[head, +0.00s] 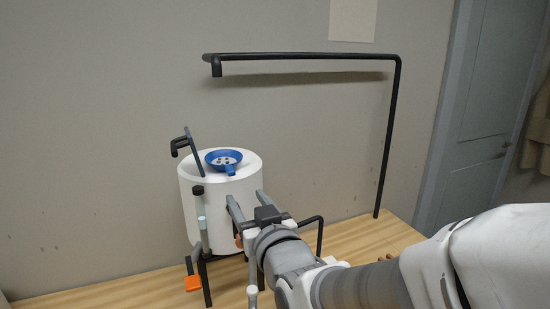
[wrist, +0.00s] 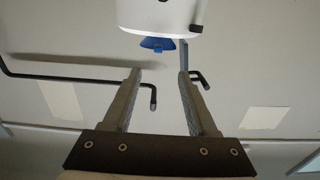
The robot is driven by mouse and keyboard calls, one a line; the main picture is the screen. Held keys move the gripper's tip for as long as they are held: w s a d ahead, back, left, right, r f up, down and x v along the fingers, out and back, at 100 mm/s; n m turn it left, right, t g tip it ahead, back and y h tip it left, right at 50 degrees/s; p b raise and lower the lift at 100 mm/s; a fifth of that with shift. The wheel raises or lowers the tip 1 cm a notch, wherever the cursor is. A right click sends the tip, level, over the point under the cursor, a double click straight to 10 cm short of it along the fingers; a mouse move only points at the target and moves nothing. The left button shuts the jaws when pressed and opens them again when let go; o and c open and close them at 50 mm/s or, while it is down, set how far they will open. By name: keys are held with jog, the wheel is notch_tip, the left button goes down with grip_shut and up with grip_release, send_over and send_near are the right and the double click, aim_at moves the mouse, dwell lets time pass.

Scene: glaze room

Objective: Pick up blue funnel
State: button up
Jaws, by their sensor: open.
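The blue funnel (head: 224,160) looks like a shallow blue bowl with dark holes and a short stub pointing toward the camera. It rests on top of a white cylinder (head: 212,212). In the wrist view, the funnel (wrist: 157,43) shows at the edge of the white cylinder (wrist: 160,14), past my fingertips and partly hidden by the cylinder. My gripper (head: 246,198) is open and empty, with its fingers beside the cylinder's right front, lower than the funnel. The two spread fingers also show in the wrist view (wrist: 160,74).
A black bent pipe (head: 300,56) rises from the wooden table (head: 110,288) and reaches over to the left above the cylinder. A black bent handle (head: 190,150) stands close left of the funnel. The table's left part is clear.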

aim_at(232, 172)
jog(key=p+x, duration=0.1)
jog(key=x, duration=0.7)
jog(key=shift+w+a+p, duration=0.15)
jog(key=shift+w+p, duration=0.2)
jog(key=shift+p, duration=0.05)
jog(key=x, duration=0.1)
jog(key=p+x, duration=0.2)
jog(key=x, duration=0.1)
jog(key=shift+w+r, duration=0.15)
jog(key=shift+r, duration=0.15)
jog(key=shift+w+a, duration=0.15)
jog(key=shift+w, duration=0.4)
jog(key=shift+s, duration=0.1)
grip_shut()
